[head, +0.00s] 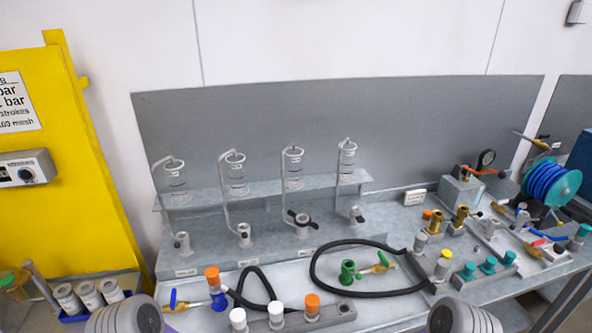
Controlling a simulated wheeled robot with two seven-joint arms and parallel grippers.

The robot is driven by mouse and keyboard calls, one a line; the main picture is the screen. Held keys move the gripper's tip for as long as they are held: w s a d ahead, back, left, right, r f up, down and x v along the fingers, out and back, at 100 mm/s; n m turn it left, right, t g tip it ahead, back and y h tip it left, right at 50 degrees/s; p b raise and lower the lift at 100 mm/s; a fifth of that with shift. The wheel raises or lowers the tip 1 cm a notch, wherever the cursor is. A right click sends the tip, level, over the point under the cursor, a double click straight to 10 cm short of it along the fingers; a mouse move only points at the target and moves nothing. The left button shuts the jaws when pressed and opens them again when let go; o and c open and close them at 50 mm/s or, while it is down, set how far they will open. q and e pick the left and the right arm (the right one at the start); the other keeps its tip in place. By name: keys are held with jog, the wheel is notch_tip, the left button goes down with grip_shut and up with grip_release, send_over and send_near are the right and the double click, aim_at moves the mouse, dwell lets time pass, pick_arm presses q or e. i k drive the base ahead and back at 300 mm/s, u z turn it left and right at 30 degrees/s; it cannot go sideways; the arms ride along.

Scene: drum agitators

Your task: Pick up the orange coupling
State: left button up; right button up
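Several orange-topped fittings show in the head view, and I cannot tell which one is the orange coupling. One orange coupling (312,302) stands upright on a low grey rack at the front of the bench. Another orange piece (212,274) sits upright on top of a blue fitting (218,299), left of the rack. A small orange piece (427,214) lies further back at the right, beside brass fittings. Two grey rounded parts of my arms show at the bottom edge. Neither gripper is in view, so nothing shows in their grasp.
White-capped fittings (238,318) share the rack (334,312). A black hose (318,265) loops around a green fitting (347,272) with a brass valve. Several glass cylinders (236,175) stand at the back. A hose reel (551,183), valves and teal-capped fittings (488,264) crowd the right.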

aim_at(212, 273)
jog(key=u, duration=0.4)
jog(key=k, duration=0.95)
jog(key=z, duration=0.4)
jog(key=i, duration=1.35)
jog(key=u, duration=0.5)
jog(key=k, duration=0.5)
jog(key=z, duration=0.05)
